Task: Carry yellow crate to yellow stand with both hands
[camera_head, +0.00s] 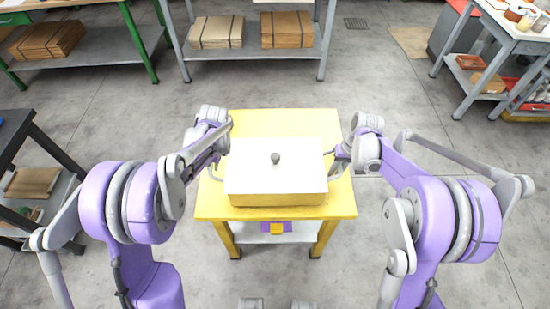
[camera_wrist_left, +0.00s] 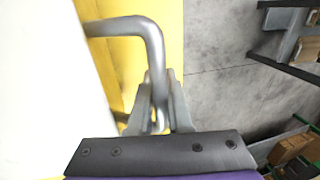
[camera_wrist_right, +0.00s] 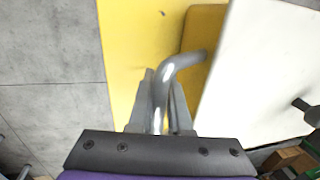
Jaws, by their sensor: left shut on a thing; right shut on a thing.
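The yellow crate (camera_head: 277,199) has a white lid (camera_head: 250,178) with a dark knob. It sits level over the top of the yellow stand (camera_head: 272,122); I cannot tell whether it touches the top. My left gripper (camera_wrist_left: 157,105) is shut on the grey bent handle (camera_wrist_left: 152,45) at the crate's left side. My right gripper (camera_wrist_right: 160,100) is shut on the other grey handle (camera_wrist_right: 172,72) at the right side. In the head view both gripper tips are partly hidden by my wrists.
A grey bench (camera_head: 250,52) with cardboard stacks stands behind the stand. A green-legged bench (camera_head: 90,46) is at the back left, a dark rack (camera_head: 50,150) at the left, and a cluttered table (camera_head: 490,40) at the back right. The grey floor around the stand is clear.

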